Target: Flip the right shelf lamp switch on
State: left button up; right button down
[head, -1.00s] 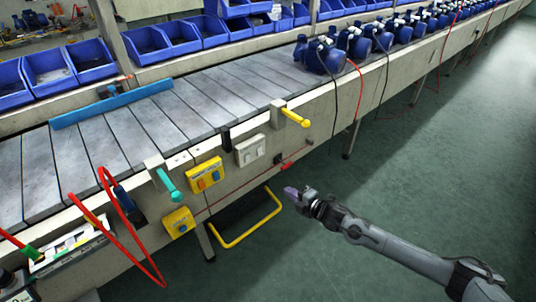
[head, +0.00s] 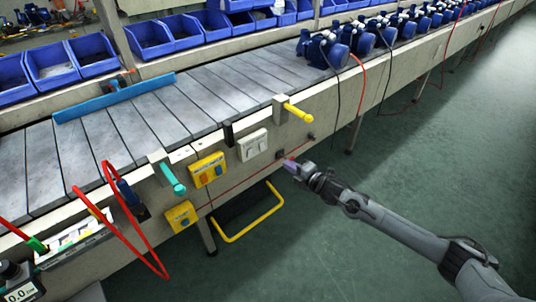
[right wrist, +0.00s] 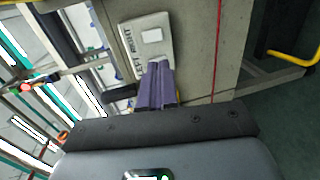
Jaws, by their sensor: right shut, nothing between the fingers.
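The shelf lamp switch box is a pale grey plate (head: 252,145) with two white rockers, on the side of the conveyor frame. In the right wrist view the switch box (right wrist: 148,24) has one white rocker (right wrist: 152,35) in sight, beside the lettering RIGHT. The lettering LEFT is lower, and the rocker there is hidden behind my fingers. My right gripper (head: 291,166) is shut and empty, with purple fingers. In the head view it is right of and below the box. In the wrist view its fingertips (right wrist: 160,68) overlap the box's lower part; contact cannot be told. My left gripper is not in view.
A yellow-handled lever (head: 296,112) sticks out above and right of the box. A yellow switch box (head: 208,170) and a teal handle (head: 173,180) are to its left. A red cord runs along the frame below. The floor at right is clear.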

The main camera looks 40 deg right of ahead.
jog(key=b, duration=0.6)
send_near(263, 149)
jog(key=w, duration=0.2)
jog(key=w+f, duration=0.1)
jog(key=w, duration=0.2)
jog(key=shift+w+a+f, duration=0.1)
jog(key=shift+a+f, duration=0.05)
jog(key=shift+w+b, duration=0.55)
jog(key=shift+w, duration=0.2)
